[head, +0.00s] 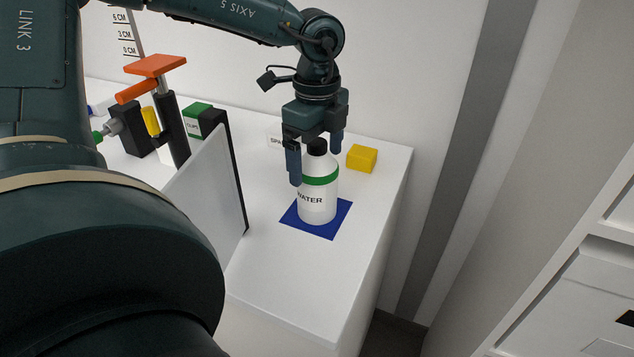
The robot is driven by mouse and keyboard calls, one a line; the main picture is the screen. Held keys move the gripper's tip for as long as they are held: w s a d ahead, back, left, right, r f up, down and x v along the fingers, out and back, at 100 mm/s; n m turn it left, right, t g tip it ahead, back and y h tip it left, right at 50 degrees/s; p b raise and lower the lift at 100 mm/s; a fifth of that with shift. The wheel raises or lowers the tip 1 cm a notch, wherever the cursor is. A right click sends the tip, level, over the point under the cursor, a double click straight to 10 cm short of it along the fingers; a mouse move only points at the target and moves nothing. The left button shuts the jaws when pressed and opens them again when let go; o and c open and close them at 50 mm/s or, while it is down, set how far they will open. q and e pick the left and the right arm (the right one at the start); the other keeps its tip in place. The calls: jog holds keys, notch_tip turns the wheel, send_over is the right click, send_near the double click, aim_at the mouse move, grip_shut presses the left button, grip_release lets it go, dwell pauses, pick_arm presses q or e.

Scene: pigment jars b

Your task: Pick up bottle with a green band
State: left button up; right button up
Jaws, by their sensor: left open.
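The bottle with a green band (317,203) is white with a black cap and the word WATER on it. It stands upright on a blue square (335,226) on the white table. My left gripper (316,163) is open and points down at the bottle's top. One finger is at the left of the bottle's upper part, and the other is beyond the cap to the right. I cannot tell whether either finger touches the bottle. My right gripper is not in view.
A yellow block (362,158) lies right behind the bottle.

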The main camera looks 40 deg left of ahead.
aim_at(316, 142)
pick_arm(q)
jog(key=shift+c, duration=0.2)
jog(key=c, duration=1.1)
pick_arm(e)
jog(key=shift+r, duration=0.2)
pick_arm(q)
jog(key=shift+r, duration=0.1)
jog(key=shift+w+r, duration=0.1)
jog(key=shift+r, duration=0.5)
jog(key=shift+s+r+b, duration=0.2)
jog(key=shift+r+b, duration=0.3)
jog(key=shift+r, duration=0.6)
jog(key=shift+s+d+b, duration=0.6)
jog(key=shift+s+d, duration=0.3)
jog(key=shift+s, duration=1.9)
jog(key=shift+s+d+b, duration=0.65)
jog(key=shift+s+d, duration=0.25)
jog(key=shift+s, duration=1.95)
jog(key=shift+s+d+b, duration=0.6)
jog(key=shift+s+d, duration=0.3)
jog(key=shift+s, duration=1.9)
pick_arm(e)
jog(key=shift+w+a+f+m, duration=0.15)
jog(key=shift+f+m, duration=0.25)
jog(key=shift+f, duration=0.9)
